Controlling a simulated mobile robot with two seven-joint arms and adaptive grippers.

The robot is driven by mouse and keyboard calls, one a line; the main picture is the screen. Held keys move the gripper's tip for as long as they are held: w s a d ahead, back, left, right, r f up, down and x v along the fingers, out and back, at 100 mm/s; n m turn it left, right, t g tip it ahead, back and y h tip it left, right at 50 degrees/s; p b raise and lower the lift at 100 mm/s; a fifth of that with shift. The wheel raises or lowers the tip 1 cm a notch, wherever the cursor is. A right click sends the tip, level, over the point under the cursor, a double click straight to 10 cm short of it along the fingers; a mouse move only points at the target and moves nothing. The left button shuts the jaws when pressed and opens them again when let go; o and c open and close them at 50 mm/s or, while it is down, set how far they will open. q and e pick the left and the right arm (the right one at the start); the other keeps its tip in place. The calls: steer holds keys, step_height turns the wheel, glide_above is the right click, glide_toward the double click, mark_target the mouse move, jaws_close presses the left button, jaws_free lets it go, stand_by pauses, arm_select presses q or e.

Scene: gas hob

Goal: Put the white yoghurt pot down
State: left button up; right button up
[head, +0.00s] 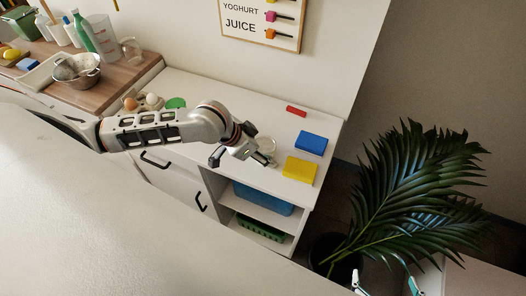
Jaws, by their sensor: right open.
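A pale round pot (268,145), which looks like the white yoghurt pot, is on or just above the white counter (222,91). It is partly hidden by my left gripper (243,158), which is right against or beside it. My left arm reaches in from the left over the counter.
A blue block (311,143), a yellow block (300,169) and a small red block (296,111) lie on the counter's right end. Eggs (152,99) and a green disc (175,103) lie behind my left arm. A leafy plant (420,190) stands right of the counter.

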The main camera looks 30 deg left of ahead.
stand_by(0.3)
arm_select(q)
steer(key=shift+r, duration=0.25)
steer(key=v, duration=1.2)
steer(key=shift+s, duration=0.1)
